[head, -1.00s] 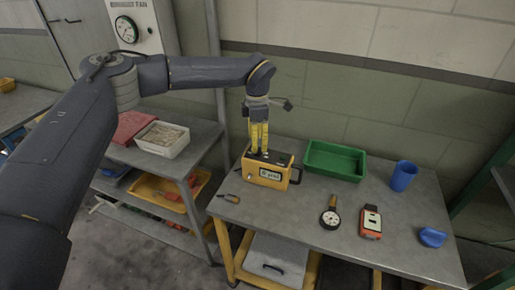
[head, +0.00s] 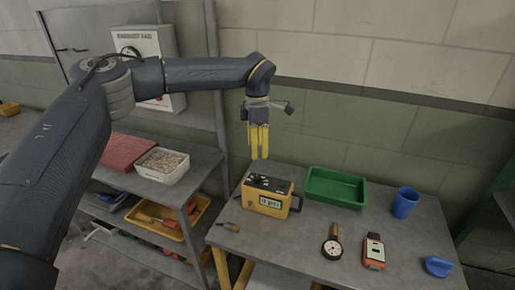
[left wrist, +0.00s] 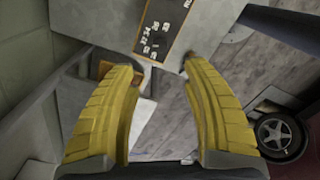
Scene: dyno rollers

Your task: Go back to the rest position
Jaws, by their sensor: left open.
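My left gripper (head: 259,154) hangs with its yellow fingers pointing down, a little above the yellow instrument (head: 268,204) on the grey workbench (head: 310,240). In the left wrist view my left gripper (left wrist: 164,62) shows its two yellow fingers spread apart with nothing between them. A dark panel with small white marks (left wrist: 165,28) lies beyond the fingertips in that view. The instrument stands upright, with a small display on its front and a dark top, clear of the fingers. My right gripper is not in view.
A green tray (head: 336,187), a blue cup (head: 404,202), a round dial gauge (head: 333,243), an orange-red meter (head: 373,252) and a blue object (head: 438,266) are on the bench. A small screwdriver-like tool (head: 227,226) lies near its left edge. A shelf at left holds a white bin (head: 162,166).

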